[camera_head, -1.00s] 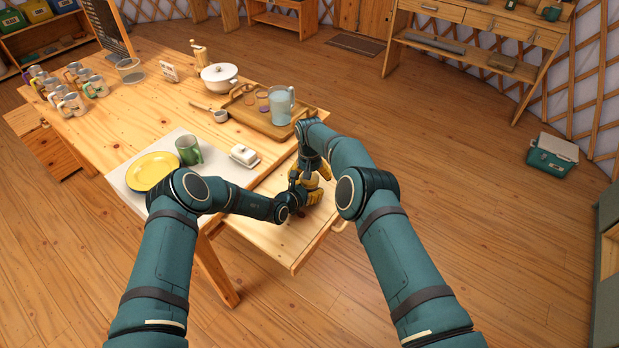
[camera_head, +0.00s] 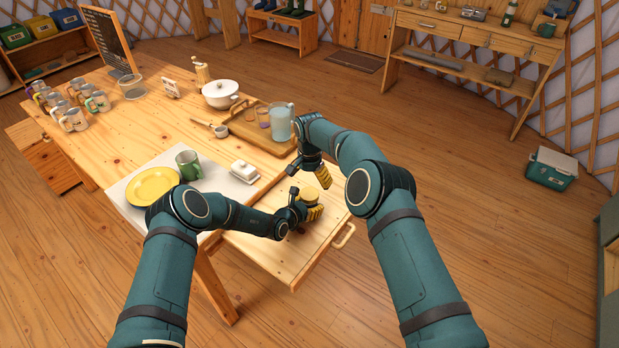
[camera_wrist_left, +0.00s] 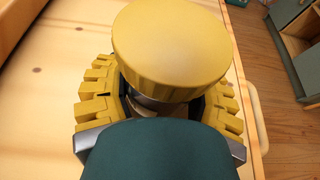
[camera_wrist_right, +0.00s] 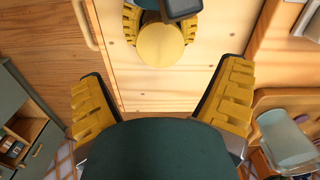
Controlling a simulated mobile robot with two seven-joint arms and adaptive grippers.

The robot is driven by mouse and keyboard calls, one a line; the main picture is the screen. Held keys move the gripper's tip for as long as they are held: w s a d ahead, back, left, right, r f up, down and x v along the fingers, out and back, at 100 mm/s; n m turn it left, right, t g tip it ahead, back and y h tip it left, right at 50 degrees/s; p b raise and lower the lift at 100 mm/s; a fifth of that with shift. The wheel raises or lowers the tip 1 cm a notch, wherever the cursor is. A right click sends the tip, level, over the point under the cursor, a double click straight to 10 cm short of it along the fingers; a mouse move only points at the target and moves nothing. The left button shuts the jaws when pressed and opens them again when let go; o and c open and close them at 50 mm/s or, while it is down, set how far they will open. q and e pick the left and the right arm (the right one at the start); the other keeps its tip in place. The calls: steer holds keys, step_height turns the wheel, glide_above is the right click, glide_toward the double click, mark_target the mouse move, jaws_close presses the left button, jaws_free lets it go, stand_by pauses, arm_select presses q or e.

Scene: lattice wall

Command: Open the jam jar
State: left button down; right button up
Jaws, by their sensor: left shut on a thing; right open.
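The jam jar has a round yellow lid (camera_wrist_left: 172,50) on top; the lid also shows in the head view (camera_head: 309,194) and in the right wrist view (camera_wrist_right: 161,46). My left gripper (camera_head: 307,211) is shut around the jar body, below the lid. Only a small strip of the jar body (camera_wrist_left: 150,103) shows between the yellow fingers in the left wrist view. The lid sits on the jar, and I cannot tell how tight it is. My right gripper (camera_head: 325,178) is open and empty above the jar, apart from the lid.
The jar is over a pull-out wooden surface (camera_head: 265,250) with a handle (camera_head: 345,236). On the table are a butter dish (camera_head: 244,171), a green mug (camera_head: 189,164), a yellow plate (camera_head: 153,185) and a tray (camera_head: 262,136) with a light-blue pitcher (camera_head: 281,121).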

mark_target(310, 193)
steer(key=shift+r+m, duration=0.25)
steer(key=shift+m, duration=0.45)
steer(key=shift+f, duration=3.95)
steer(key=c, duration=1.3)
steer(key=shift+o, duration=0.2)
steer(key=n, duration=0.6)
steer(key=shift+n, duration=0.3)
